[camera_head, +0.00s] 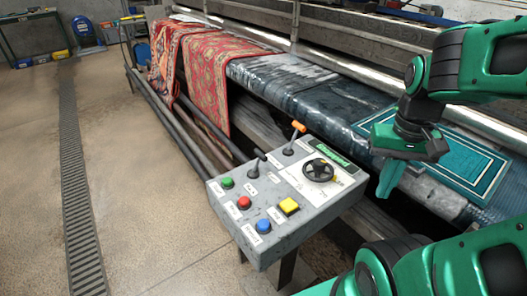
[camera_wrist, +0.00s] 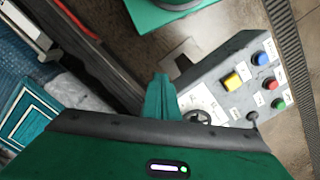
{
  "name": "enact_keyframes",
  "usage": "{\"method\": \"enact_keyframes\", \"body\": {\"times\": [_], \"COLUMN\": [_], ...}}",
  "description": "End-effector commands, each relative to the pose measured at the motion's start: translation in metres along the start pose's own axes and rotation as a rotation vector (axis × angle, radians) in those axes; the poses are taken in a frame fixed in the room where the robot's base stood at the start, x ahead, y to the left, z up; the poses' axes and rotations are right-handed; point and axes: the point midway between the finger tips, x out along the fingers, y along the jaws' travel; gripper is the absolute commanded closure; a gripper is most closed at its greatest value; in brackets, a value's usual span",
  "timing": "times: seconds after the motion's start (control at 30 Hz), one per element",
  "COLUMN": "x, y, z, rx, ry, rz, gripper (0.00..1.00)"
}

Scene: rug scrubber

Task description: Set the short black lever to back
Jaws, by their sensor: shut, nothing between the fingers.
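The short black lever (camera_head: 257,165) stands on the grey control box, on its left half behind the red button. Its black handle leans a little to the upper right in the head view. In the wrist view the lever (camera_wrist: 253,118) shows small near the right edge of the box. My gripper (camera_head: 387,188) is shut and empty, in the air to the right of the box and well apart from the lever. Its green fingers (camera_wrist: 160,90) point up in the middle of the wrist view.
The control box (camera_head: 223,208) also bears an orange-tipped lever (camera_head: 297,129), a black handwheel (camera_head: 318,170), and green, red, blue and yellow buttons. Behind it runs the scrubber with wet dark rugs (camera_head: 290,82) and a red rug (camera_head: 207,75). The floor to the left is open.

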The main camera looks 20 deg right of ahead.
Motion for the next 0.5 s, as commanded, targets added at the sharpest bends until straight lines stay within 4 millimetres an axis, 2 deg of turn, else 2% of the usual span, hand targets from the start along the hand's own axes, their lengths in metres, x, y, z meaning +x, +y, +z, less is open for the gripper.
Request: {"method": "enact_keyframes", "body": {"times": [0.1, 0.17, 0.27, 0.5], "x": [-0.005, -0.006, -0.006, -0.007], "y": [0.004, 0.002, -0.009, -0.053], "z": [0.008, 0.004, -0.012, -0.069], "rx": [-0.009, -0.025, -0.079, -0.292], "ry": [0.013, 0.014, 0.018, 0.044], "rz": [-0.011, -0.017, -0.037, -0.139], "gripper": [1.00, 1.00, 1.00, 1.00]}}
